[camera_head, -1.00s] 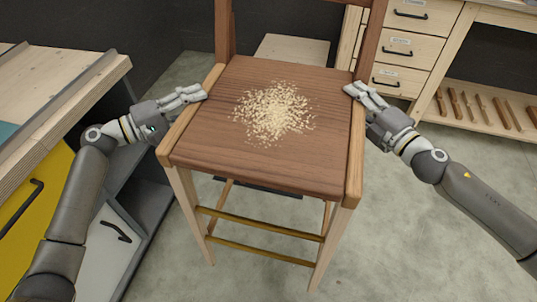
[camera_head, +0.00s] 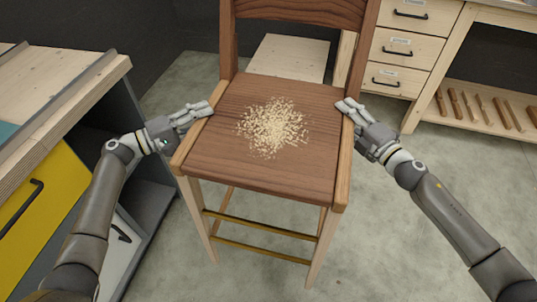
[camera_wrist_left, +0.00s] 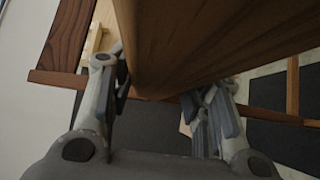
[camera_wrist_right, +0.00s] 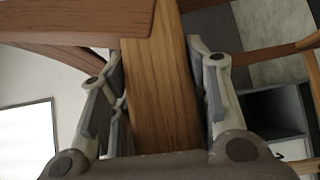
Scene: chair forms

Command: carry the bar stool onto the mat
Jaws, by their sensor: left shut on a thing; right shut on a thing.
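The bar stool (camera_head: 300,172) stands upright in the middle of the head view, with a brown wooden seat, paler side rails and a backrest at the far side. A heap of pale shavings (camera_head: 273,127) lies on its seat. My left gripper (camera_head: 208,108) is shut on the left side rail, which fills the left wrist view (camera_wrist_left: 200,45). My right gripper (camera_head: 344,106) is shut on the right side rail, seen between its fingers in the right wrist view (camera_wrist_right: 160,95). I cannot make out the mat for certain.
A wooden workbench (camera_head: 75,90) with a yellow front (camera_head: 45,195) stands close on the left. A drawer unit (camera_head: 405,45) and a low shelf with tools (camera_head: 490,105) stand at the back right. Grey floor (camera_head: 395,240) is free at the right.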

